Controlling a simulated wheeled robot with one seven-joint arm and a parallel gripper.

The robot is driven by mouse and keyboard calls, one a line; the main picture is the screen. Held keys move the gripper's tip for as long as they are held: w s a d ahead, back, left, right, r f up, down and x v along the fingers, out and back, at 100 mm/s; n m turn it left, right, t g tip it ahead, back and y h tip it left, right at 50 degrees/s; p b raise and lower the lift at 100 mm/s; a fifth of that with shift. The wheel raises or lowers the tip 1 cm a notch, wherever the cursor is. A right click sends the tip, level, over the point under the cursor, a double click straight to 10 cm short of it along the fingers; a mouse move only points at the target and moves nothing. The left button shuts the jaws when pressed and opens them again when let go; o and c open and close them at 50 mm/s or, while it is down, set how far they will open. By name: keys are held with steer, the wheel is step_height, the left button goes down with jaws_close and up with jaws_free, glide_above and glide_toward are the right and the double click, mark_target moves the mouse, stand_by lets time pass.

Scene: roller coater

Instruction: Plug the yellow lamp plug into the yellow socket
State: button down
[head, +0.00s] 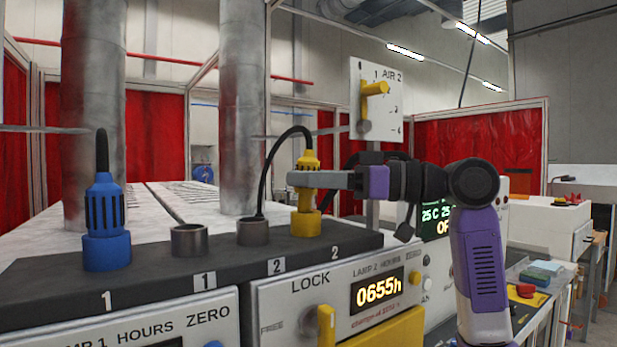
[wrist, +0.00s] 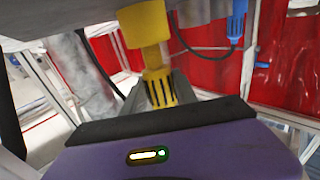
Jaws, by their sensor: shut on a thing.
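The yellow lamp plug (head: 309,160) stands upright directly above the yellow socket (head: 306,224), with its black cable arching left and down. My gripper (head: 305,180) reaches in from the right and is shut around the plug's body. A narrower yellow section shows below the fingers and meets the socket's top; how deep it sits inside cannot be told. The wrist view, which is upside down, shows the ribbed plug (wrist: 160,88) between the fingers of my gripper (wrist: 161,90). The yellow socket (wrist: 144,24) is in line with it.
A blue plug (head: 104,210) sits in the blue socket (head: 107,251) at left. Two grey round holders (head: 189,239) (head: 253,230) stand on the dark panel between. A yellow-handled switch (head: 372,90) rises behind my arm. Metal columns stand behind the panel.

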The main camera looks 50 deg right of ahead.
steer(key=shift+w+a+f+g+b, duration=0.15)
steer(key=shift+f+b, duration=0.1)
steer(key=shift+f, duration=0.5)
steer(key=shift+w+f+g+b, duration=0.15)
steer(key=shift+f+b, duration=0.05)
steer(key=shift+f, duration=0.5)
steer(key=c, duration=0.9)
jaws_free()
steer(key=shift+w, duration=0.1)
steer(key=shift+r, duration=0.25)
